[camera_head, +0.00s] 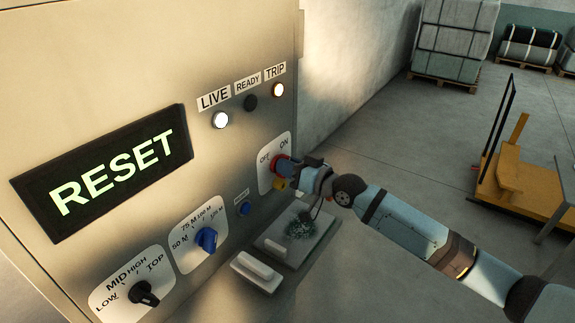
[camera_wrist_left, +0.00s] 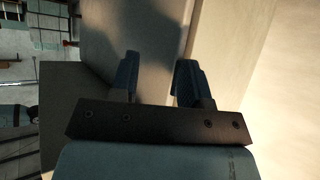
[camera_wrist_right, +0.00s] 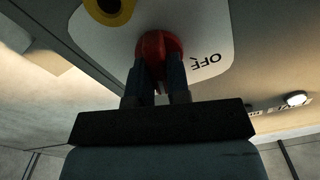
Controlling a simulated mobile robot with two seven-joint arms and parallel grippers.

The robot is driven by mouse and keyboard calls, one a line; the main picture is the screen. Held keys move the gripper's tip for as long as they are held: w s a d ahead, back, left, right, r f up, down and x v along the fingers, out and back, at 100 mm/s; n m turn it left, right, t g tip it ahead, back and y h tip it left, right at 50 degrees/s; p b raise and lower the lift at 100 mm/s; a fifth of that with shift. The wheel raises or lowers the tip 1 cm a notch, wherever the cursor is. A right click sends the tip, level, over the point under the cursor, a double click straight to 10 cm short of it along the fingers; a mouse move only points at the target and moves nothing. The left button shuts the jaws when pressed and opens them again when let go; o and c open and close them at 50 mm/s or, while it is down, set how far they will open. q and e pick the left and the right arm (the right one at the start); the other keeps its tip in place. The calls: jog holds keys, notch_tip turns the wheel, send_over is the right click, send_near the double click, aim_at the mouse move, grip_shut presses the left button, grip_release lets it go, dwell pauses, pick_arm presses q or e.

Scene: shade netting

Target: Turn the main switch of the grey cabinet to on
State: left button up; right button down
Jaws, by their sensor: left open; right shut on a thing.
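The grey cabinet (camera_head: 110,60) fills the left of the head view. Its main switch (camera_head: 279,165) is a red knob on a white plate marked OFF and ON. My right gripper (camera_head: 290,167) is at the switch; the right wrist view shows its fingers shut on the red knob (camera_wrist_right: 158,45), beside the OFF label. The fingers hide part of the knob, and I cannot tell which mark it points to. My left gripper (camera_wrist_left: 158,80) is open and empty in its wrist view, with a pale panel beyond it; it is outside the head view.
The display (camera_head: 110,170) reads RESET. The LIVE lamp (camera_head: 220,120) and TRIP lamp (camera_head: 278,90) are lit; READY (camera_head: 250,102) is dark. A blue knob (camera_head: 206,240), black knob (camera_head: 144,294) and blue button (camera_head: 245,208) sit nearby. A yellow cart (camera_head: 515,180) stands right.

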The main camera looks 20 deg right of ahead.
jog(key=m, duration=0.5)
dwell(0.8)
jog(key=c, duration=1.1)
grip_release()
jog(key=shift+d, duration=0.1)
jog(key=b+v, duration=0.2)
jog(key=v, duration=1.1)
jog(key=shift+s+d+b, duration=0.25)
jog(key=shift+b, duration=0.1)
jog(key=shift+f, duration=0.1)
